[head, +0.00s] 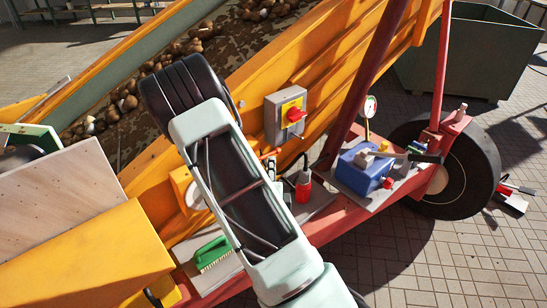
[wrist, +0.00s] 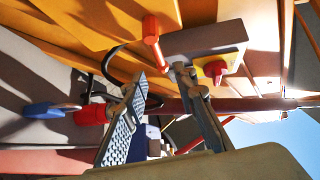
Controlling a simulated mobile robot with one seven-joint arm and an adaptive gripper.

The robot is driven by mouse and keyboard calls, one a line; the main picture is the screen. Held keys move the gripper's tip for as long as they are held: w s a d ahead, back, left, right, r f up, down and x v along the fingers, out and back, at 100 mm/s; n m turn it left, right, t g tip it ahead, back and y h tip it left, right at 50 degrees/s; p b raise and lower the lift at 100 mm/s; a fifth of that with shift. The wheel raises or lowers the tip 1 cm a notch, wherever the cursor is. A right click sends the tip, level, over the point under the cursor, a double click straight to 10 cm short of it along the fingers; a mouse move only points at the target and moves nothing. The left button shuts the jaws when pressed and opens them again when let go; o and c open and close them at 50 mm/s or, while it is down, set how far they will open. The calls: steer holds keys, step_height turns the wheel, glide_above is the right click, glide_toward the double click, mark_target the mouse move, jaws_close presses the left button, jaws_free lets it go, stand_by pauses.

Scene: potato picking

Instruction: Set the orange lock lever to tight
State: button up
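The orange lock lever (wrist: 151,30) shows in the wrist view as a short orange-red handle above my fingertips, beside the grey switch box. Its lower end runs down towards the gap between my fingers, and I cannot tell whether they touch it. In the head view only a small orange piece (head: 268,154) shows beside my arm, probably the lever. My gripper (wrist: 164,75) has its fingers apart, with a clear gap and nothing visibly held between them. In the head view my arm hides most of the gripper. No tight marking is readable.
A grey box (head: 271,122) with a red switch (head: 294,114) is close by. A green brush (head: 213,253) lies lower left.

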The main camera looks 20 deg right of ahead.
mark_target(273, 152)
steer(key=shift+b+x, duration=4.15)
steer(key=shift+x, duration=0.5)
jaws_close()
steer(key=shift+f, duration=0.1)
